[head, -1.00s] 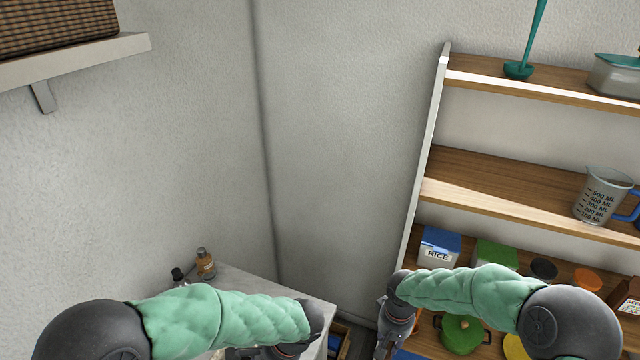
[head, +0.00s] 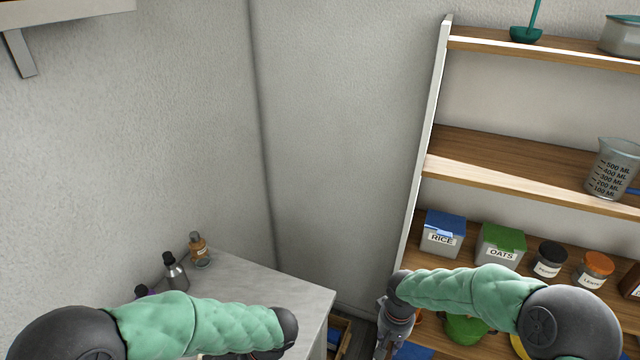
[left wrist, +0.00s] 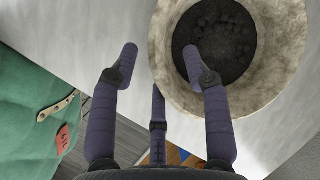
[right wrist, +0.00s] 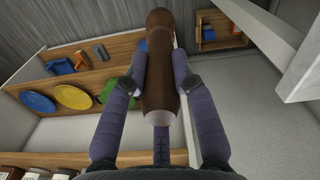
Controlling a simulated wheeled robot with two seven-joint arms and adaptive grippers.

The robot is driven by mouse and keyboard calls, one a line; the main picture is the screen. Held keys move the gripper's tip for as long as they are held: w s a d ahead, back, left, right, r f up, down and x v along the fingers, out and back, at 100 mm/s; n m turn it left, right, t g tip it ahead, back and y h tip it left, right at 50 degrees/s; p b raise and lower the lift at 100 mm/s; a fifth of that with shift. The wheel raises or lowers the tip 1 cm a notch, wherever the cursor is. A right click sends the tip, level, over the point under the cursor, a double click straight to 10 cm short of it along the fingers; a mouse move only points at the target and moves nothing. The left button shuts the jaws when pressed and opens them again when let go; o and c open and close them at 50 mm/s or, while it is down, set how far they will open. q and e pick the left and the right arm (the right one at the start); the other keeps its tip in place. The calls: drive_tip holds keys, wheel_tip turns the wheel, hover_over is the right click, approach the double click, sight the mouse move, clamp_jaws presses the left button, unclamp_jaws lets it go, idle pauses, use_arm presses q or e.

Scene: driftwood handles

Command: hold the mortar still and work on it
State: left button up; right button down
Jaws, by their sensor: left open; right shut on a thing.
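The mortar, a rough pale stone bowl (left wrist: 285,55), stands on the light worktop in the left wrist view, cut off by the top edge. Dark lumpy stuff fills its hollow. My left gripper (left wrist: 160,60) is open; one finger overlaps the bowl's near rim and the other is off to its left. I cannot tell whether the finger touches it. My right gripper (right wrist: 160,65) is shut on a dark brown pestle-like tool (right wrist: 159,95) with a pale end, held away from the mortar. The mortar does not show in the head view.
In the head view, the worktop (head: 290,292) holds an amber bottle (head: 199,250) and a metal bottle (head: 175,270) at its back. Shelves (head: 490,165) on the right carry a RICE box (head: 442,236), an OATS box (head: 500,245) and a measuring jug (head: 612,168).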

use_arm(q)
drive_tip(key=shift+a+f, duration=0.25)
drive_tip(key=shift+f, duration=0.35)
clamp_jaws()
idle(1.2)
